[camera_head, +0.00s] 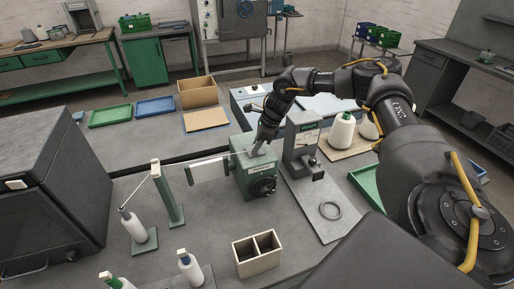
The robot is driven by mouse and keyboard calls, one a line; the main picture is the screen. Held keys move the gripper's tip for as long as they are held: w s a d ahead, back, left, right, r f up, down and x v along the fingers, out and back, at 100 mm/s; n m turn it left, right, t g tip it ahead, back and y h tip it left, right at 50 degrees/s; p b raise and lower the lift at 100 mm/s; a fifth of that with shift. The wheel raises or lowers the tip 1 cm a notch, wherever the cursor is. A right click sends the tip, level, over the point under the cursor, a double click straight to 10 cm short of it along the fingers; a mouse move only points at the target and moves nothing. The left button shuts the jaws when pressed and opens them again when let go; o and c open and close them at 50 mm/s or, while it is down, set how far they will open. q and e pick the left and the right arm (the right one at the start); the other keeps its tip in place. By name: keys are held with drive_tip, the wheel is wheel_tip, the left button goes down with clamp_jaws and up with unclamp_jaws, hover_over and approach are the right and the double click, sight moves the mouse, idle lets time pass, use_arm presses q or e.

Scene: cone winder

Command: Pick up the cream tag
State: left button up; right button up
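My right gripper (258,150) points down at the top of the green winder box (258,177), beside its upper face. Its fingertips are small and partly hidden, so I cannot tell whether they are open, shut or touching the box. I cannot pick out a cream tag with certainty. A flat cream-white plate (209,169) stands out to the left of the winder box, but I cannot tell whether it is a tag or a machine part. My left gripper is not in view.
A green post (167,194) and thread bobbins (132,224) stand left of the winder. A two-compartment wooden box (246,260) is in front. A grey press stand (300,145), a ring (330,210) and white cones (342,131) are to the right. Trays (110,116) lie behind.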

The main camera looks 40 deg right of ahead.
drive_tip(key=c, duration=0.3)
drive_tip(key=shift+r+b, duration=0.4)
drive_tip(key=shift+b, duration=0.15)
drive_tip(key=s+r, duration=0.4)
drive_tip(key=r, duration=0.1)
drive_tip(key=s+a+r, duration=0.1)
drive_tip(key=s+r, duration=0.4)
drive_tip(key=s+a+r, duration=0.1)
drive_tip(key=s+r, duration=0.3)
drive_tip(key=r, duration=0.1)
drive_tip(key=shift+s+r+b, duration=0.1)
drive_tip(key=shift+s+b, duration=0.3)
